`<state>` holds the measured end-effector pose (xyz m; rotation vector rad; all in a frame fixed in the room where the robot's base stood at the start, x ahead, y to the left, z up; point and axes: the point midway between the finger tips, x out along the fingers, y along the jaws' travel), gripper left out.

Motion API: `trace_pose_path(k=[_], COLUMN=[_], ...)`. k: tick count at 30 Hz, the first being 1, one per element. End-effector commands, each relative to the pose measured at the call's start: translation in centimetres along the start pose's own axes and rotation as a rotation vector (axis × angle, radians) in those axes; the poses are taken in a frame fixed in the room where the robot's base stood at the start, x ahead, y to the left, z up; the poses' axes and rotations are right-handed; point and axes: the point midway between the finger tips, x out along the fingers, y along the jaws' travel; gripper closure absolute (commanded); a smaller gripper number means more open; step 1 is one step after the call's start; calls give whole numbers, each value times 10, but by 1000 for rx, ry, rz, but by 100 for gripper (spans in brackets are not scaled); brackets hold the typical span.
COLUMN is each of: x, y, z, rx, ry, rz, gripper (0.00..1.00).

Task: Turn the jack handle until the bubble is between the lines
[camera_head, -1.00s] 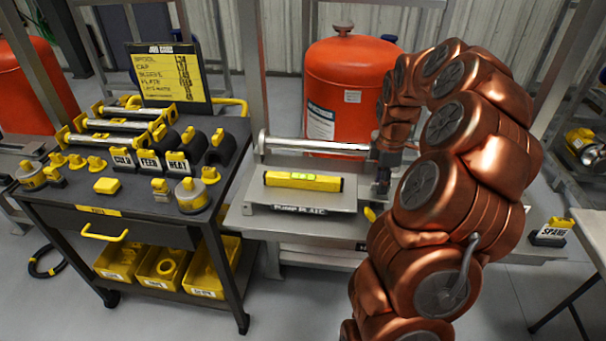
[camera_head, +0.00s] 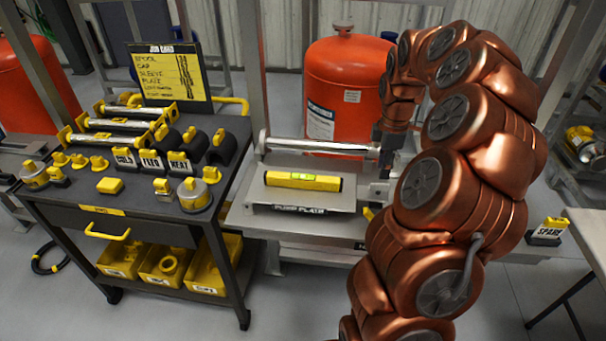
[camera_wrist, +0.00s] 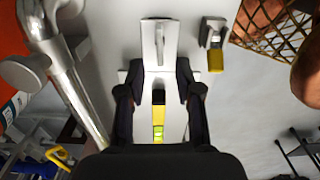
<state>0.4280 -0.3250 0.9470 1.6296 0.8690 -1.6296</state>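The yellow spirit level (camera_head: 303,181) lies on the grey pump plate (camera_head: 340,203) in the head view. Its green vial faces up, but the bubble is too small to place against the lines. In the wrist view part of the level (camera_wrist: 158,108) shows below and between my fingers. A small yellow grip, apparently the jack handle (camera_head: 368,213), shows at the plate's right front corner; a yellow-ended part (camera_wrist: 215,61) lies right of my fingers in the wrist view. My gripper (camera_wrist: 159,72) is open and empty above the plate's right end, its fingers apart.
A metal shaft (camera_head: 315,147) runs behind the level. A red tank (camera_head: 350,75) stands at the back. The dark tool cart (camera_head: 135,212) with fittings is on the left. A block labelled SPARE (camera_head: 547,232) sits at the right.

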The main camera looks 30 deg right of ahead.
Motion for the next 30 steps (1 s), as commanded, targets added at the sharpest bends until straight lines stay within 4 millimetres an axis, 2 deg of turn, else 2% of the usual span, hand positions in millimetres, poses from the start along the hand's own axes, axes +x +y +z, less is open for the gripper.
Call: trace_pose_path(k=[7, 18, 30], x=[2, -5, -7], y=[0, 0, 0], z=[0, 0, 0], rx=[22, 322, 340], ry=[-1, -1, 0], rz=[0, 1, 0], gripper=[66, 66, 66])
